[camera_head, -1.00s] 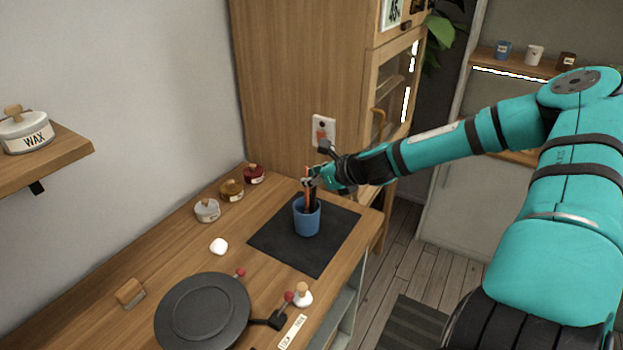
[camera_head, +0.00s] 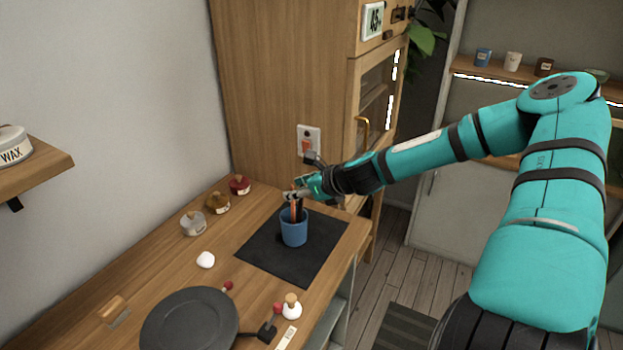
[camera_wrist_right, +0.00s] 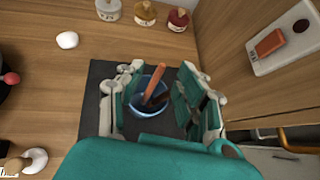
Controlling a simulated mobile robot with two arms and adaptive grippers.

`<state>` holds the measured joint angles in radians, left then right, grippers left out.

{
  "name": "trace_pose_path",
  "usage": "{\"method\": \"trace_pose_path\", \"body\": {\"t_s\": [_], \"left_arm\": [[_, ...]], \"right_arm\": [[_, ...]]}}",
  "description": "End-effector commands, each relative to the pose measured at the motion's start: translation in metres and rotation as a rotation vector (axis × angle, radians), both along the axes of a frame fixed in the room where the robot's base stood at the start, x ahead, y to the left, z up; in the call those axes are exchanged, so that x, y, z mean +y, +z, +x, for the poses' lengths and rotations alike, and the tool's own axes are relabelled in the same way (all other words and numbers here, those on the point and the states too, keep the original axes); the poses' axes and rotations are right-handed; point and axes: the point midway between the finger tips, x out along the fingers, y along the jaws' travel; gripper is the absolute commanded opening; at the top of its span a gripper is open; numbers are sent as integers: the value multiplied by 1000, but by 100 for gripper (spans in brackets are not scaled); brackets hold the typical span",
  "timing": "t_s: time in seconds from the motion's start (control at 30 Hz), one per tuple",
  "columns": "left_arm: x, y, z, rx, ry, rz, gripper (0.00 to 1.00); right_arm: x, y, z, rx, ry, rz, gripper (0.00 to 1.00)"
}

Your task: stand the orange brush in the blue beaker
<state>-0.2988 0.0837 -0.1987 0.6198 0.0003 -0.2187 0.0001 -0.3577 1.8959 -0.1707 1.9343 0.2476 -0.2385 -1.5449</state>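The blue beaker (camera_head: 294,232) stands upright on the dark mat. The orange brush (camera_head: 294,211) stands in it, leaning a little, with its upper end out above the rim. A darker, thin thing also shows in the beaker beside it. In the right wrist view the brush (camera_wrist_right: 154,79) rises between my finger pads, with the beaker (camera_wrist_right: 148,108) below. My right gripper (camera_head: 293,192) is over the beaker. In the wrist view its two fingers (camera_wrist_right: 160,98) are spread, with gaps to the brush on both sides. My left gripper is out of view.
The dark mat (camera_head: 262,254) lies near a tall wooden cabinet (camera_head: 270,90) with a wall switch (camera_head: 309,141). Several small jars (camera_head: 193,224) line the wall side. A white lump (camera_head: 205,260) and a dark round plate (camera_head: 188,322) are in front.

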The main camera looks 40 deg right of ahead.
Motion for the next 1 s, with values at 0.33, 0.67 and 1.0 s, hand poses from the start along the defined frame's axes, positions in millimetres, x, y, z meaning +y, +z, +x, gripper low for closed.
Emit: {"method": "trace_pose_path", "body": {"t_s": [0.33,0.67,1.0], "left_arm": [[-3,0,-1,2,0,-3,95],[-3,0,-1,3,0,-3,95],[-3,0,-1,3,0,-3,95]], "right_arm": [[-2,23,-27,-5,2,-3,36],[-5,51,-69,-4,0,-2,36],[-7,67,-95,0,-1,0,36]]}}
